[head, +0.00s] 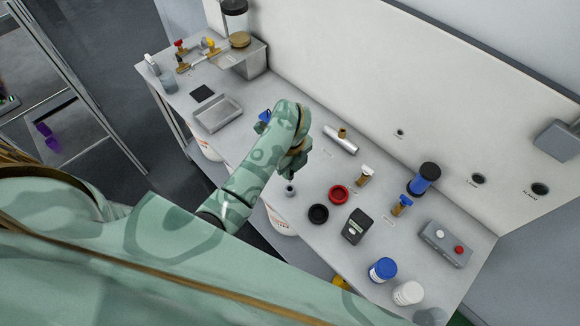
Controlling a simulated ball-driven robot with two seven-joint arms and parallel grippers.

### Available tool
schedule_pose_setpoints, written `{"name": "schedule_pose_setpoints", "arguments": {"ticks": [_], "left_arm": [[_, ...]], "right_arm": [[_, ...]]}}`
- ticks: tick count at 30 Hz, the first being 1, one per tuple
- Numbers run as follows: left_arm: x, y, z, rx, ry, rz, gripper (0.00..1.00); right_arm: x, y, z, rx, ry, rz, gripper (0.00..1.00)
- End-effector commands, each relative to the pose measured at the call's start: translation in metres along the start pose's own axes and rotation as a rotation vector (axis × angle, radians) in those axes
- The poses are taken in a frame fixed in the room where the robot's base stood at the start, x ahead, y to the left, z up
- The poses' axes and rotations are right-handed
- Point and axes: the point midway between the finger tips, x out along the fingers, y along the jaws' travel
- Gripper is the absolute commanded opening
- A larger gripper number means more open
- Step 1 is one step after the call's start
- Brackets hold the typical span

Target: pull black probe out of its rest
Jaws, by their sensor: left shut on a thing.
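My left gripper (291,172) is over the middle of the bench, pointing down, with its arm and wrist covering most of it. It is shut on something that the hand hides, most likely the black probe. A small grey upright holder with a dark top (290,190), probably the probe's rest, stands just below the fingertips. I cannot tell whether the probe is still inside it. A black handheld meter (357,226) lies to the right. My right gripper is not in view.
A red ring-shaped dish (338,194) and a black one (318,214) lie close to the right. Blue-lidded (382,270) and white (408,293) jars stand near the front edge. A metal tray (217,113) lies at left. A metal cylinder (341,140) lies behind the hand.

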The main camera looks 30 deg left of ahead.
Motion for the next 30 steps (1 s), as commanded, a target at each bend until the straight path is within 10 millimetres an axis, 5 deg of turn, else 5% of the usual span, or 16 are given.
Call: {"name": "schedule_pose_setpoints", "arguments": {"ticks": [30], "left_arm": [[-0.070, 0.000, 0.000, 0.000, 0.001, 0.000, 0.00]], "right_arm": [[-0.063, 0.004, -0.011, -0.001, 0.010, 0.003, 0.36]]}}
